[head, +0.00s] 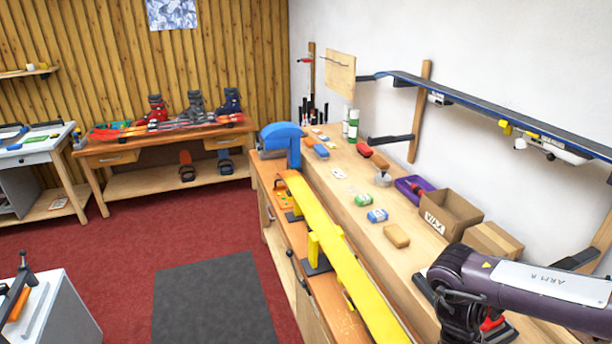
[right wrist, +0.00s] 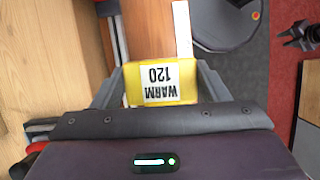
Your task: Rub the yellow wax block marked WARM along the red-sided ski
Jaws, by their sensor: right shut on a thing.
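The yellow wax block (right wrist: 135,90) has a white label reading WARM 120, upside down in the right wrist view. My right gripper (right wrist: 160,76) is shut on it, a finger at each side. In the head view my right arm comes in at the lower right, and the block is hidden there. A long ski (head: 335,250) with a yellow upper face lies along the bench on yellow supports; I cannot make out its side colour. A dark pronged shape at the right wrist view's upper right may be my left gripper (right wrist: 301,36); its jaws are unclear.
Beside the ski, the raised shelf (head: 345,205) holds a cardboard box (head: 447,213), a purple tray (head: 408,187), a tan block (head: 397,236) and small coloured blocks. Red skis (head: 165,130) lie on the back bench.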

